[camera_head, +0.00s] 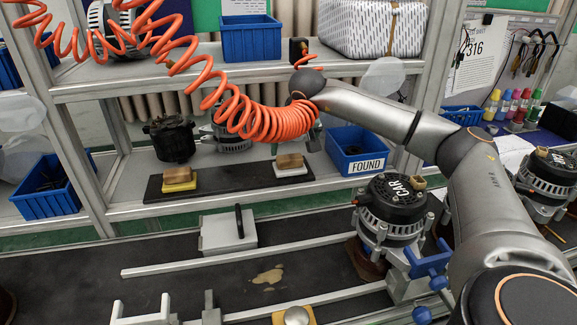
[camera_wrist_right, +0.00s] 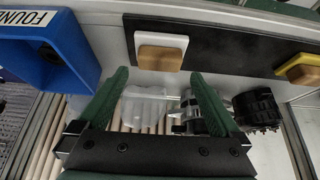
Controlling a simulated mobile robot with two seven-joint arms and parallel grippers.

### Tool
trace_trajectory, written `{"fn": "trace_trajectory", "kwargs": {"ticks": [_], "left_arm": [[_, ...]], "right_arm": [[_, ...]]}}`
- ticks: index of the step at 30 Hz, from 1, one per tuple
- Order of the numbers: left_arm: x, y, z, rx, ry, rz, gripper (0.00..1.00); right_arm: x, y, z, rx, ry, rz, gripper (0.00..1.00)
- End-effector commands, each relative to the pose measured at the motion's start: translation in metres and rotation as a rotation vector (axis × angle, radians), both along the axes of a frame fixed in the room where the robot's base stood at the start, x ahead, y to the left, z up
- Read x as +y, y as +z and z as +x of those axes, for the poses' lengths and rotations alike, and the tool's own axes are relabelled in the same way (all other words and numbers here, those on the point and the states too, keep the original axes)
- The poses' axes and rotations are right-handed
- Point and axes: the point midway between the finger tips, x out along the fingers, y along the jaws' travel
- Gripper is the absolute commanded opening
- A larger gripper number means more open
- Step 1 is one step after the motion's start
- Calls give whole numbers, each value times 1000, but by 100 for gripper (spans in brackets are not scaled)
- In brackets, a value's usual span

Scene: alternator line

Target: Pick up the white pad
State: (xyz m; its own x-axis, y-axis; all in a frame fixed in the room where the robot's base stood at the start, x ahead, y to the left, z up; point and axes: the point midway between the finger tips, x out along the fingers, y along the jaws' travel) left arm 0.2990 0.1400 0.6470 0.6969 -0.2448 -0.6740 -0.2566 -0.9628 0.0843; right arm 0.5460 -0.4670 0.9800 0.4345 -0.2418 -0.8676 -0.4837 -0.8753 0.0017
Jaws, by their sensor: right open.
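The white pad (camera_head: 291,171) has a wooden block on top as a grip and lies on the right end of a black mat (camera_head: 235,182) on the lower shelf. In the right wrist view the white pad (camera_wrist_right: 178,45) lies ahead of the fingertips, its wooden block facing me. My right gripper (camera_wrist_right: 158,74) has its two green fingers spread wide, with no part of the pad between them. In the head view the orange coiled hose largely hides this gripper. My left gripper does not show.
A yellow pad (camera_head: 179,187) with a wooden block lies on the mat's left end. A blue bin marked FOUND (camera_head: 353,142) stands to the right of the white pad. A dark round part (camera_head: 171,140) stands behind. The orange hose (camera_head: 270,118) hangs near my right arm.

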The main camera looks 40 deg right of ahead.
Motion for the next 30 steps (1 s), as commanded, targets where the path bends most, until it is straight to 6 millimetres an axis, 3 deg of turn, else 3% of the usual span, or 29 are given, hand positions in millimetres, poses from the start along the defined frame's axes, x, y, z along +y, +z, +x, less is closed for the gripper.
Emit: {"fn": "trace_trajectory", "kwargs": {"ticks": [13, 23, 30], "left_arm": [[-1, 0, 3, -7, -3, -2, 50], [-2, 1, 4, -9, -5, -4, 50], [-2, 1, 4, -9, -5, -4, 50]], "right_arm": [[-13, -46, 21, 0, 0, 1, 100], [-15, -52, 25, -1, 2, 1, 100], [-15, -52, 24, -1, 1, 2, 73]]}}
